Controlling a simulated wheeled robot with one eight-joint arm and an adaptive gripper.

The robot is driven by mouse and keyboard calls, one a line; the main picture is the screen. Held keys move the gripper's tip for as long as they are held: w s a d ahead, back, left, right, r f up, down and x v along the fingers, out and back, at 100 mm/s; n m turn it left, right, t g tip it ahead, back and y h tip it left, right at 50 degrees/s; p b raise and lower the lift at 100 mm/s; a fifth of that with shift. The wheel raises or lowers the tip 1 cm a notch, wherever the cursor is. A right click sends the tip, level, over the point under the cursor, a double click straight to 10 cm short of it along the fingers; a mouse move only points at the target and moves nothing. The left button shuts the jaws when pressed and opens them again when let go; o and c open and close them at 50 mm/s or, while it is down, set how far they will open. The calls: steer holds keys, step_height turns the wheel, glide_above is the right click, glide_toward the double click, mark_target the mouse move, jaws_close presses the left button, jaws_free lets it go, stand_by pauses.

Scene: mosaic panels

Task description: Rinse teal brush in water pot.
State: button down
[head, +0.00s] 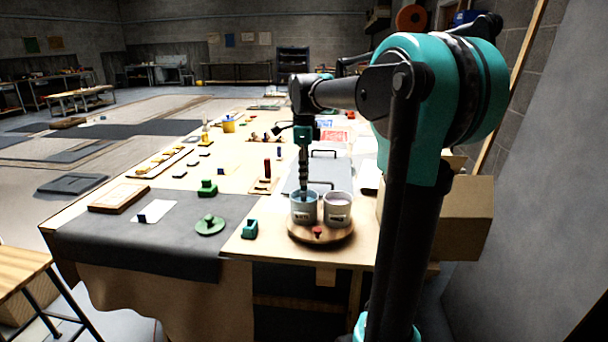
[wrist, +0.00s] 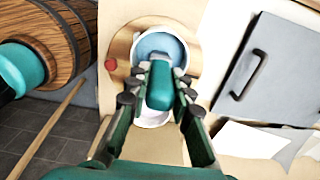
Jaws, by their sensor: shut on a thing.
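My gripper (head: 303,168) points down over the left pot, and in the wrist view its two green fingers (wrist: 161,76) are shut on the teal brush (wrist: 160,88). The brush's handle lies between the fingers; its bristle end is hidden. The water pot (head: 304,214) is pale with a dark label and holds bluish water, which shows in the wrist view (wrist: 157,43). The brush lines up with this pot's mouth; I cannot tell how deep its tip is. A second pale pot (head: 338,213) stands just right of it, partly hidden by my gripper in the wrist view (wrist: 152,119).
Both pots stand on a round wooden board (head: 325,239) with a small red piece (head: 317,231) at its front. A grey panel with handles (head: 335,175) lies behind. A green block (head: 250,229) and a green disc (head: 210,226) sit to the left. A cardboard box (head: 460,215) is at right.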

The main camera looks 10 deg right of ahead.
stand_by(0.5)
steer(key=shift+r, duration=3.45)
